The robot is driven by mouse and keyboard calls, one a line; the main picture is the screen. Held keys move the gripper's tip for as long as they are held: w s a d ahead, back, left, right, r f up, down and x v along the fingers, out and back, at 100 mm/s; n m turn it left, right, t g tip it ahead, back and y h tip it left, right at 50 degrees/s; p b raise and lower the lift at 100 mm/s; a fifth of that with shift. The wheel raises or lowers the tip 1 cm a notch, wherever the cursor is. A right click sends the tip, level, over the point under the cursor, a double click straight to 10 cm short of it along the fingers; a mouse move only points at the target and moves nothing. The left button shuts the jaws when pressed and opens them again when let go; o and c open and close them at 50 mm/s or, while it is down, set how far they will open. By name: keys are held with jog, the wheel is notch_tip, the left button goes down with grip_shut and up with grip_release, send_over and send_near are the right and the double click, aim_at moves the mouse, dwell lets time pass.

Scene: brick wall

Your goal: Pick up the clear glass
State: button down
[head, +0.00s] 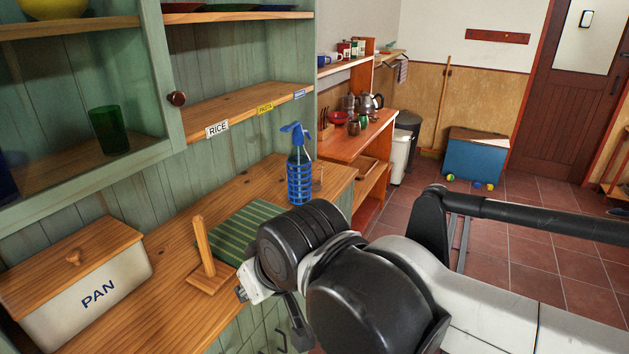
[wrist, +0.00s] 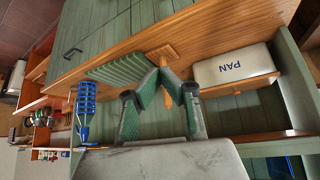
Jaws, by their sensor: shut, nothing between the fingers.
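A small clear glass (head: 317,179) stands on the wooden counter in the head view, just right of and partly behind the blue siphon bottle (head: 300,178). I cannot make the glass out clearly in the wrist view, where the bottle (wrist: 85,106) shows at the left. My gripper (wrist: 158,74) is shut and empty in the wrist view, its fingertips together in front of the wooden upright stand. In the head view my arm hides most of it, at the counter's front edge, nearer than the glass.
The counter (head: 170,262) also holds a green striped cloth (head: 240,229), a wooden stand (head: 204,250) and a PAN box (head: 95,290). A green cabinet holds a green glass (head: 109,130). Shelves (head: 350,143) stand beyond the counter's far end.

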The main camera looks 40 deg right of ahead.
jog(key=c, duration=2.4)
grip_release()
jog(key=o, duration=1.3)
